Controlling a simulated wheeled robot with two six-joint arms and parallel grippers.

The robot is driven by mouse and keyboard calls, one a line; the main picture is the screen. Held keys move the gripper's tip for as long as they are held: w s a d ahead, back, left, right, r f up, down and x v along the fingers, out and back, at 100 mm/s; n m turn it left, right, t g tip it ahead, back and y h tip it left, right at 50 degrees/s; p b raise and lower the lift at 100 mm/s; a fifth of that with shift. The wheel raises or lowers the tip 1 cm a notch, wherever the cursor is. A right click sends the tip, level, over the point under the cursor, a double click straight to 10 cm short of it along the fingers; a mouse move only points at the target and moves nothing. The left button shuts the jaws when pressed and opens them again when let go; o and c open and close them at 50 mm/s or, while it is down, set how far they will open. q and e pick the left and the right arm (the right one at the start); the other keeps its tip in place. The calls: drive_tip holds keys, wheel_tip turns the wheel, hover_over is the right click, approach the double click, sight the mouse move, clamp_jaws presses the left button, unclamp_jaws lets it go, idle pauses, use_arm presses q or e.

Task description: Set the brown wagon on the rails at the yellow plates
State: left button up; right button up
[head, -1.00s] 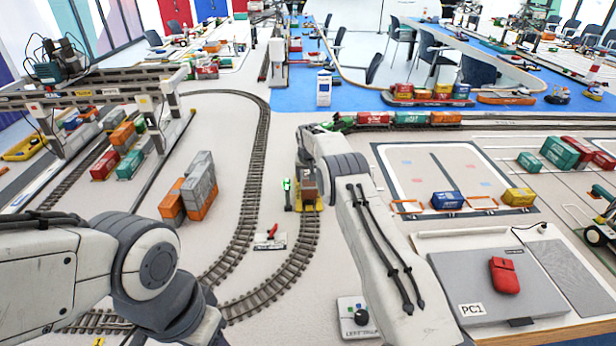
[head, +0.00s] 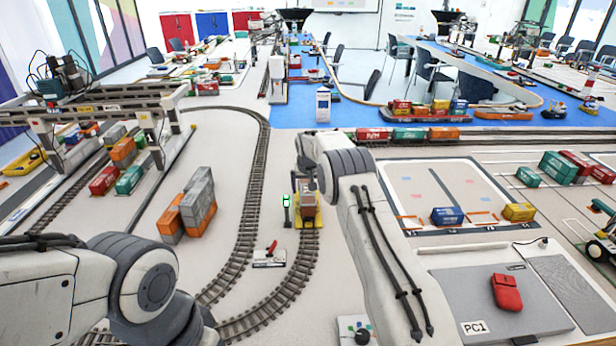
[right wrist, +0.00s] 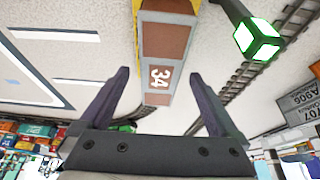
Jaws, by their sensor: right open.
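The brown wagon (head: 309,208) stands on the track at the yellow plates (head: 312,222) in the head view. In the right wrist view the wagon (right wrist: 165,45) shows its brown top with a white "34". My right gripper (head: 308,186) is above the wagon, partly hidden by its own arm. In the right wrist view my right gripper (right wrist: 160,76) is open, its dark fingers apart, with the wagon beyond the tips in line with the gap. I cannot tell if all wheels sit on the rails. My left arm shows, but its gripper is out of view.
A green signal lamp (head: 286,208) stands just left of the wagon and is close in the right wrist view (right wrist: 258,40). Stacked grey and orange containers (head: 190,208) stand further left. A grey PC1 panel (head: 490,305) is at right.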

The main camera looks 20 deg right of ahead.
drive_tip(key=v, duration=0.8)
drive_tip(key=shift+b, duration=0.4)
drive_tip(key=s+a+r+n+g+y, duration=0.1)
drive_tip(key=s+a+r+n, duration=0.25)
drive_tip(key=s+a, duration=0.7)
drive_tip(key=s+a+r+n+g+y, duration=0.15)
drive_tip(key=s+a+r, duration=0.35)
drive_tip(key=s+a, duration=0.55)
drive_tip(key=s+f+n+g, duration=0.1)
drive_tip(key=s+n, duration=0.4)
drive_tip(key=s, duration=2.5)
drive_tip(key=shift+a+f+n+g, duration=0.35)
drive_tip(key=shift+a+f, duration=0.15)
drive_tip(key=shift+f, duration=0.3)
wheel_tip(320, 180, up, 2)
drive_tip(key=shift+r+p, duration=0.1)
drive_tip(key=shift+p, duration=0.95)
